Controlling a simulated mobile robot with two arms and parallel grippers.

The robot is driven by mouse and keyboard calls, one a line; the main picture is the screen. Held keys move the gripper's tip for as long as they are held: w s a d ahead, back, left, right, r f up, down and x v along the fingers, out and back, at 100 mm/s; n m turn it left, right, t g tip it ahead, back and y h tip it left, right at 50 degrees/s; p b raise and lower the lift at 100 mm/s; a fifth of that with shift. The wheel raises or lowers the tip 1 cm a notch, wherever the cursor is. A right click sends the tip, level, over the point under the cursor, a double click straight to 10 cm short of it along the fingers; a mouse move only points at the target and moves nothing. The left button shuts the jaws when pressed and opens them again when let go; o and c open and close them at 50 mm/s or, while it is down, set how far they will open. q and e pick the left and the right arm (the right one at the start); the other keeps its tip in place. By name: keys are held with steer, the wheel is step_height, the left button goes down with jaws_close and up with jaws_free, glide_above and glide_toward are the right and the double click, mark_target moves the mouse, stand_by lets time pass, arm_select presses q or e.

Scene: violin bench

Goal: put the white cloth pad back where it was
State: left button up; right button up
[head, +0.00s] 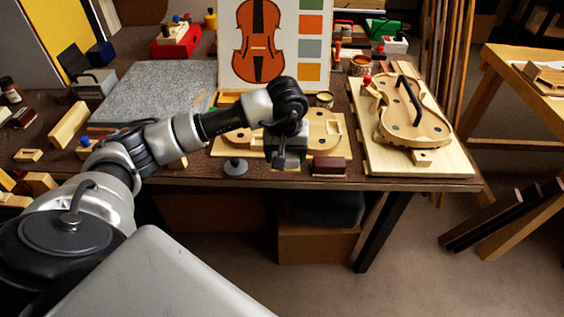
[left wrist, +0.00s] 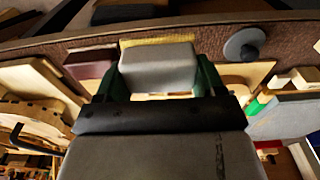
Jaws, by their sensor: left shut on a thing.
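The white cloth pad (left wrist: 157,68) shows in the left wrist view as a pale block between the two green fingers of my left gripper (left wrist: 158,85). The gripper is shut on it. In the head view my left gripper (head: 288,164) points down at the front edge of the bench, before the pale violin body. The gripper mostly hides the pad there. A yellow strip (left wrist: 155,42) shows just beyond the pad in the wrist view. I cannot tell whether the pad touches the bench. My right gripper is in neither view.
A dark red block (head: 329,167) lies just right of the gripper, and a grey disc with a knob (head: 235,167) lies to its left. A violin body on a board (head: 375,150) stands further right. A grey slab (head: 150,88) and the violin picture panel (head: 312,75) are behind.

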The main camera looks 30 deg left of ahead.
arm_select(q)
steer(key=w+a+f, duration=0.1)
steer(key=a, duration=0.1)
steer(key=w+a+f, duration=0.1)
steer(key=w+f, duration=0.1)
steer(key=shift+w+a, duration=0.15)
steer(key=shift+a, duration=0.2)
steer(key=shift+f, duration=2.05)
steer(key=shift+f, duration=0.1)
steer(key=shift+f, duration=0.15)
steer(key=o, duration=1.1)
steer(key=r, duration=0.8)
steer(key=s+r, duration=0.1)
steer(key=r, duration=0.3)
steer(key=shift+d+r, duration=0.25)
